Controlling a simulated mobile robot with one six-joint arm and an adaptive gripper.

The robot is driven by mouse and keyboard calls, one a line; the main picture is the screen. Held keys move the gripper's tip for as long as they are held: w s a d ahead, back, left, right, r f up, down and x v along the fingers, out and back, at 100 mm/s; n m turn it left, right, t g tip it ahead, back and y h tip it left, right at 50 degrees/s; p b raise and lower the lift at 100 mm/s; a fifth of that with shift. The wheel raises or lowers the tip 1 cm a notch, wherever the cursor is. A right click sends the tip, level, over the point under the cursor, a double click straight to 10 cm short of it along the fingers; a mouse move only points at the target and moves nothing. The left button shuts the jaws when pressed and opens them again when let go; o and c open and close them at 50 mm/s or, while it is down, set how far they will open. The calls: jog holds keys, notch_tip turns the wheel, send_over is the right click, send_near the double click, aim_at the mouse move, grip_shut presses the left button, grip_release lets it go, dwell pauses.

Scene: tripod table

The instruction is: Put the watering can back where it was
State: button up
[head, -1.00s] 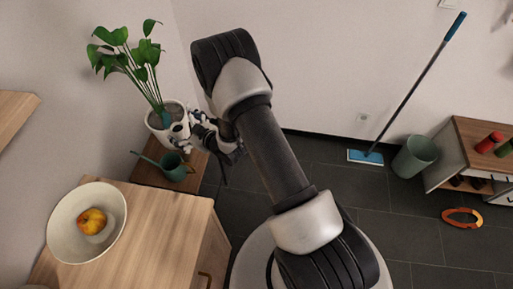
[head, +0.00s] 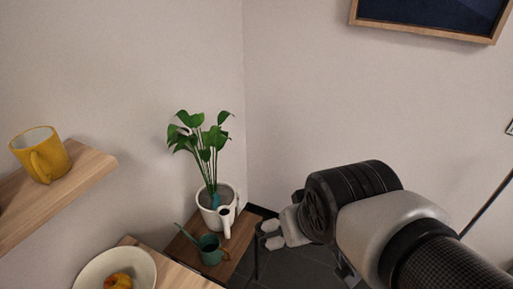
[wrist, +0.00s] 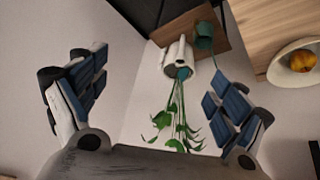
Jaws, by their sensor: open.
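The dark green watering can (head: 210,250) stands upright on the small wooden table (head: 184,246) in the corner, in front of the white plant pot (head: 205,213). Its long spout points up to the left. It also shows near the top of the wrist view (wrist: 204,40). My gripper (head: 270,235) is to the right of the table, apart from the can and the pot. In the wrist view its two fingers (wrist: 155,95) are spread wide with nothing between them.
A wooden cabinet (head: 165,268) with a fruit bowl (head: 88,271) is at lower left. A shelf (head: 80,185) with a yellow mug (head: 42,154) is above.

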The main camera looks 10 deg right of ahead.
jog(key=s+g, duration=0.1)
jog(key=s, duration=0.6)
jog(key=shift+a, duration=0.35)
jog(key=shift+w, duration=0.1)
dwell(0.5)
